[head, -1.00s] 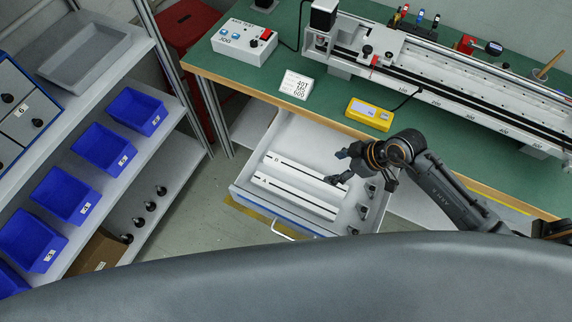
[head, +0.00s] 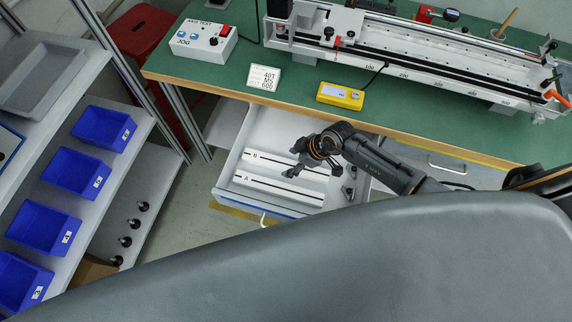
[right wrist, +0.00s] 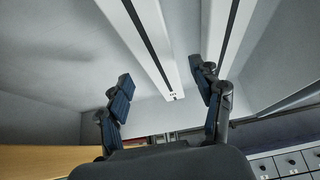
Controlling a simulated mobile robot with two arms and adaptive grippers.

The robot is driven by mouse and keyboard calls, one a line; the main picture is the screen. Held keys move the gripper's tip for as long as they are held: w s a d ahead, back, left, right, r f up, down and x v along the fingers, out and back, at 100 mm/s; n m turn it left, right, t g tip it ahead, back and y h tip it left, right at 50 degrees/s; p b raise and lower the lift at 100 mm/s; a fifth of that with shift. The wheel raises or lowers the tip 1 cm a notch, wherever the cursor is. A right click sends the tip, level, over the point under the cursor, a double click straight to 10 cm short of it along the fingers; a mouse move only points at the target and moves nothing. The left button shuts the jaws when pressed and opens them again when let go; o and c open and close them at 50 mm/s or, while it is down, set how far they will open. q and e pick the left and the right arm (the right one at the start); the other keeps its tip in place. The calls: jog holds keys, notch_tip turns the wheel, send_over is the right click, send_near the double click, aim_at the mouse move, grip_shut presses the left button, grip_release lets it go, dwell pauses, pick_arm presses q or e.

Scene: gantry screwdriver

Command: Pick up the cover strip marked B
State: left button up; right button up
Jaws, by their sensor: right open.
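The cover strip marked B (head: 268,161) is a long white strip with a black centre line, lying in the open drawer. Its letter shows at its left end in the head view. The strip marked A (head: 262,185) lies parallel, nearer the drawer front. My right gripper (head: 293,161) is open and empty over the drawer, covering part of strip B in the head view. In the right wrist view, one strip (right wrist: 148,35) runs between and beyond the open fingers (right wrist: 163,88), with another strip (right wrist: 221,30) to its right. Their letters are not readable there. My left gripper is not in view.
The drawer (head: 235,140) sits under the green workbench (head: 200,70), whose edge is close behind my right arm. Small dark parts lie at the drawer's right side. A yellow device (head: 340,96) and a long rail machine stand on the bench. Shelves with blue bins (head: 75,172) are left.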

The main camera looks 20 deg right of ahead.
jog(key=shift+x, duration=1.25)
jog(key=c, duration=1.3)
jog(key=shift+r, duration=0.1)
jog(key=shift+c, duration=0.3)
jog(key=shift+r, duration=0.15)
